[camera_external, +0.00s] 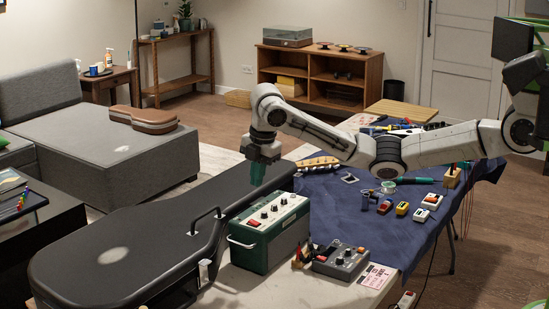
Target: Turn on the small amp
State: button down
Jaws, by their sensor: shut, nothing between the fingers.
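The small amp (263,252) is a green box with a pale top panel of several knobs and a red switch-like part (254,223) near its front left corner. It stands upright on the table beside the black guitar case. My gripper (258,182) points down behind and above the amp's far left part, apart from the red part. It is shut and holds nothing. The fingertips are small and dark here, and I cannot tell their exact height above the case and amp. Whether the red part is on or off is too small to tell.
The large black guitar case (115,258) with a raised handle lies left of the amp. A grey control box (342,260) with knobs sits to its right. A guitar headstock (318,163) lies behind. Several pedals and tools cover the blue cloth (405,240).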

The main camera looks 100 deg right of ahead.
aim_at(252, 220)
jog(key=f, duration=0.3)
jog(key=d+f, duration=0.1)
jog(key=f, duration=0.3)
jog(key=w+f, duration=0.1)
jog(key=f, duration=0.3)
jog(key=shift+d, duration=0.15)
